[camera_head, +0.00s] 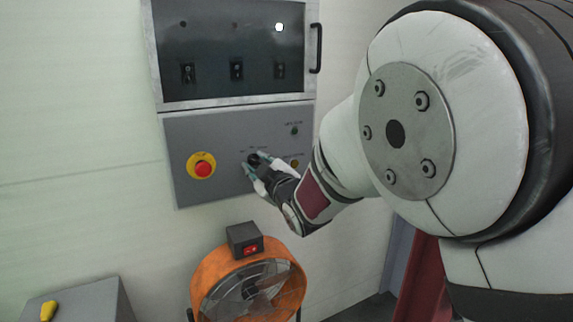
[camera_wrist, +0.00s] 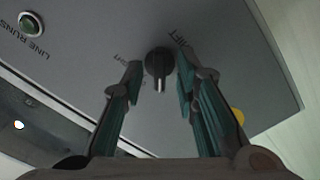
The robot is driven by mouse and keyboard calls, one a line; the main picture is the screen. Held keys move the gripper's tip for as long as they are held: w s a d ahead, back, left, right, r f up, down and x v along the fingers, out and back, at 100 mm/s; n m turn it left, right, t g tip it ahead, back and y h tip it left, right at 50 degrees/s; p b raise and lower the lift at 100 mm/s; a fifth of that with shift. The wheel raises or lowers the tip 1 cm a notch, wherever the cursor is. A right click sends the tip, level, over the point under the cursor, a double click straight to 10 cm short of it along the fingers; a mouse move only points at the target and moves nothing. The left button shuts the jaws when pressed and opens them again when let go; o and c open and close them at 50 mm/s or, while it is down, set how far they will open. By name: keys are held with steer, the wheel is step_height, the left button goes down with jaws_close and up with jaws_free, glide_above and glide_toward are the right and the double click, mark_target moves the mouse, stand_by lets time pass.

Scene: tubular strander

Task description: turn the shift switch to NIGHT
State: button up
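The shift switch is a dark round knob (camera_wrist: 157,63) with a pale pointer mark, set in the grey panel; it also shows in the head view (camera_head: 253,158). In the wrist view its pointer faces the lower edge of the picture. Part of a printed word ending in "HIFT" is beside it, partly hidden by a finger; I cannot read a NIGHT label. My gripper (camera_wrist: 160,75) is open, with one finger on each side of the knob and narrow gaps between. In the head view my gripper (camera_head: 258,168) is at the knob.
A red emergency button (camera_head: 203,168) on a yellow ring is left of the switch. A green lamp (camera_wrist: 31,25) is labelled LINE RUNS. Above is a dark glazed cabinet door (camera_head: 235,50) with a handle (camera_head: 316,48). An orange fan (camera_head: 250,290) stands below the panel.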

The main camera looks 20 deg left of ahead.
jaws_close()
steer(key=shift+m+b, duration=0.4)
steer(key=m+b, duration=0.2)
steer(key=b, duration=0.1)
steer(key=shift+w+f+m, duration=0.1)
steer(key=shift+f+m, duration=0.05)
steer(key=shift+m, duration=0.15)
steer(key=m+b, duration=0.4)
steer(key=shift+m, duration=0.3)
steer(key=m+b, duration=0.5)
steer(key=shift+m+b, duration=1.55)
steer(key=shift+m, duration=0.95)
